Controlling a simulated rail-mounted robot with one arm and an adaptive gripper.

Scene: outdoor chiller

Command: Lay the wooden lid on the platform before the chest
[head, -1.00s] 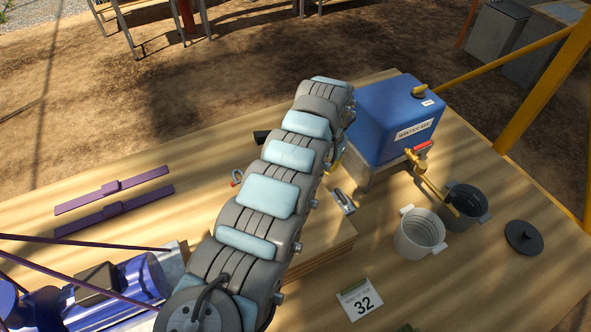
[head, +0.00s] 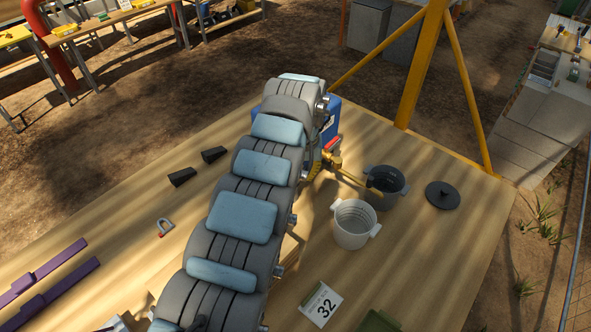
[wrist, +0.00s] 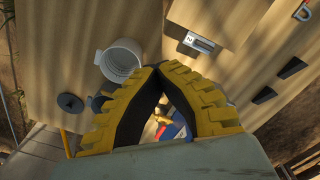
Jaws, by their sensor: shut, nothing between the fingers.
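A pale wooden box-like body (wrist: 225,15) with a metal latch (wrist: 198,42) on its side is at the top of the wrist view. I take it for the chest; I cannot tell its lid apart from it. In the head view my arm covers most of it. My gripper (wrist: 158,72) has yellow ribbed fingers with dark pads, their tips together and empty. It is above the table, apart from the wooden body. I cannot make out a separate platform.
A blue tank (head: 329,112) with a brass tap stands behind my arm. A white pot (head: 354,225), dark pot (head: 387,182) and dark round lid (head: 443,195) are right. Black wedges (head: 182,177), a magnet (head: 165,227) and purple bars (head: 50,285) lie left. A 32 card (head: 321,305) is in front.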

